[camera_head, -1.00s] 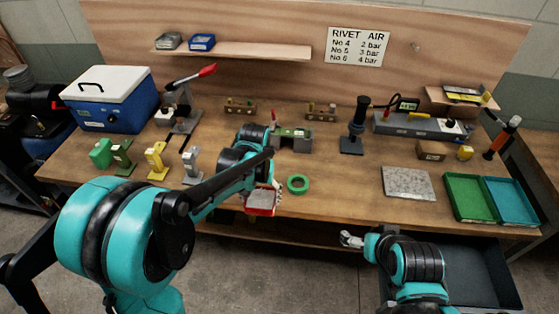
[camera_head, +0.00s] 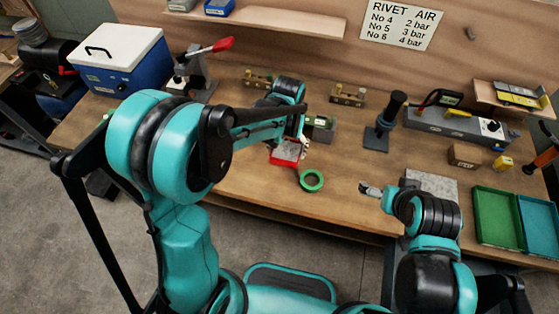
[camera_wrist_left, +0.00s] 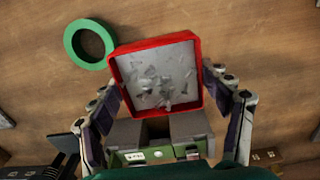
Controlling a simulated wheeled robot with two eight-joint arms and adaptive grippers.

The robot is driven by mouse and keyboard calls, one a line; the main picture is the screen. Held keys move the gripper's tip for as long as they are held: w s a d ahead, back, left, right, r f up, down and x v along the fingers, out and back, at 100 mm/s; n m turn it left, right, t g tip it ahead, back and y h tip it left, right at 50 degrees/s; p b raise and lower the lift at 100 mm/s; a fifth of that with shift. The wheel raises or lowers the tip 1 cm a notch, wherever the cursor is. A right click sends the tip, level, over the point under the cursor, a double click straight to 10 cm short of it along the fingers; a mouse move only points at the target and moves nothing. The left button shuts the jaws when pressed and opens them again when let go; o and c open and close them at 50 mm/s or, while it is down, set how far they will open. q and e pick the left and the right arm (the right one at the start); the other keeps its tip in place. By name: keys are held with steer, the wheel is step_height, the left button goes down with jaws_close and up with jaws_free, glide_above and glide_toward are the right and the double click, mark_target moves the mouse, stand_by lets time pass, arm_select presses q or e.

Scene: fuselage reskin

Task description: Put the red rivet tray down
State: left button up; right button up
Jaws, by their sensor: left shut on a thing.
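The red rivet tray (camera_head: 287,153) is in front of my left gripper (camera_head: 296,145), over the middle of the bench in the head view. In the left wrist view the tray (camera_wrist_left: 158,78) has a red rim and a grey floor with several small grey rivets in it. My left gripper (camera_wrist_left: 168,105) is shut on the tray, with one finger along each side. Whether the tray touches the bench top I cannot tell. My right gripper (camera_head: 370,189) is at the front edge of the bench, small in view; its jaws are unclear.
A green ring (camera_head: 311,180) lies on the bench (camera_head: 245,180) close to the tray. A grey and green fixture (camera_head: 320,128) stands behind it. A grey slab (camera_head: 432,184), a green bin (camera_head: 495,217) and a blue bin (camera_head: 538,222) are at the right.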

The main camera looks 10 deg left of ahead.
mark_target(278, 150)
arm_select(q)
steer(key=shift+s+a+f, duration=0.2)
steer(key=shift+a+f, duration=0.25)
steer(key=shift+a, duration=0.15)
steer(key=shift+s+a+f, duration=0.2)
steer(key=shift+a+f, duration=0.2)
steer(key=shift+a, duration=0.2)
steer(key=shift+f+b, duration=0.85)
steer(key=shift+f, duration=1.15)
steer(key=shift+f, duration=0.1)
steer(key=o, duration=1.3)
